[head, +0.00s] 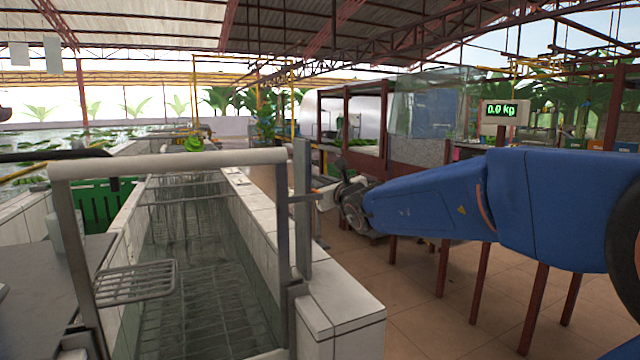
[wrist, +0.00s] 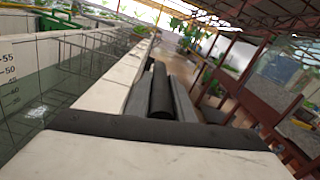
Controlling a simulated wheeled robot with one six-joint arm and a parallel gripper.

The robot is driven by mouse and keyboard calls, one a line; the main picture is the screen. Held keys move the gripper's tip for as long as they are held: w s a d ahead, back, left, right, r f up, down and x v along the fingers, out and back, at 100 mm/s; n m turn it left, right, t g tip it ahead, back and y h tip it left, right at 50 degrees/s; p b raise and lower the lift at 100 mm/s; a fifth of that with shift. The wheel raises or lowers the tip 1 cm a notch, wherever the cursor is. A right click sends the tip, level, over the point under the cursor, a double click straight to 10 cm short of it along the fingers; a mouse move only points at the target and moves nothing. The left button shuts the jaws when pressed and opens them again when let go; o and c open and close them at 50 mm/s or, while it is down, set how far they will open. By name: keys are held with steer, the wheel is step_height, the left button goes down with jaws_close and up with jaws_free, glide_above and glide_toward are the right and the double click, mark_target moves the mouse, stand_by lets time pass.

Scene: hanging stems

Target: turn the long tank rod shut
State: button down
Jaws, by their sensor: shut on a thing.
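The long tank rod shows in the wrist view as a dark round bar (wrist: 160,92) running away from me between two grey finger-like pieces. In the head view a thin grey rod (head: 301,198) sticks out sideways from the metal frame's right upright, at the tank's near right corner. My gripper (head: 319,195) reaches in from the right at its outer end and is shut on it. The gripper also shows in the wrist view (wrist: 160,80). The grip itself is small and partly hidden, and the rod's turn angle is hard to tell.
A water-filled tank (head: 130,242) with white tiled walls stands left of my gripper. The grey metal frame (head: 170,163) rises over its near end. A wire shelf (head: 135,283) juts from the frame. Tiled floor (head: 400,280) lies open below my arm. A scale display (head: 505,110) stands behind.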

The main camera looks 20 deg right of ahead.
steer(key=c, duration=1.6)
jaws_free()
steer(key=shift+o, duration=0.2)
steer(key=shift+s, duration=0.1)
steer(key=s+d, duration=0.2)
steer(key=s, duration=1.5)
steer(key=shift+d, duration=0.15)
steer(key=shift+s, duration=0.15)
